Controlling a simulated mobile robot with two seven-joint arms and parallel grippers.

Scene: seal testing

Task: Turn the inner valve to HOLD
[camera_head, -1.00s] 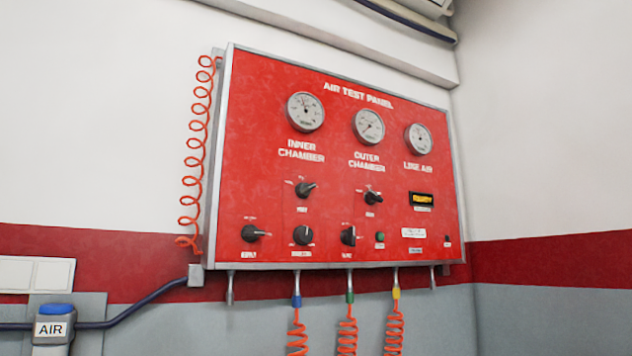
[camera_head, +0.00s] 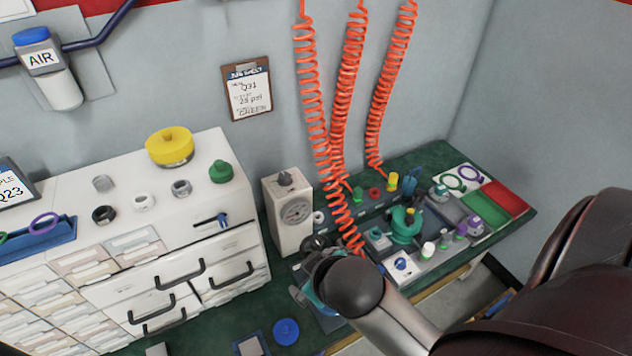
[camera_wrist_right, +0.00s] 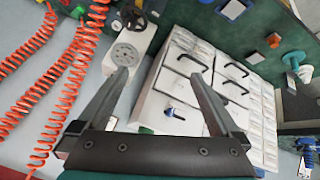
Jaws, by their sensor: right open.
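The red air test panel with its valve knobs is out of both current views, so the inner valve and its setting are not seen. My right gripper (camera_wrist_right: 160,78) is open in the right wrist view, with nothing between its fingers. In the head view, my right arm reaches in from the right. Its wrist covers the area in front of a white gauge box (camera_head: 290,212) and partly hides the bench. The box also shows in the wrist view (camera_wrist_right: 128,50), near one fingertip, with a dark knob on top. My left gripper is not in view.
Orange coiled hoses (camera_head: 312,90) hang from above, close to my right gripper. A white drawer cabinet (camera_head: 180,250) stands at left with a yellow-topped container (camera_head: 169,147) on it. A green bench (camera_head: 425,160) holds several small fittings. A clipboard (camera_head: 247,93) hangs on the wall.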

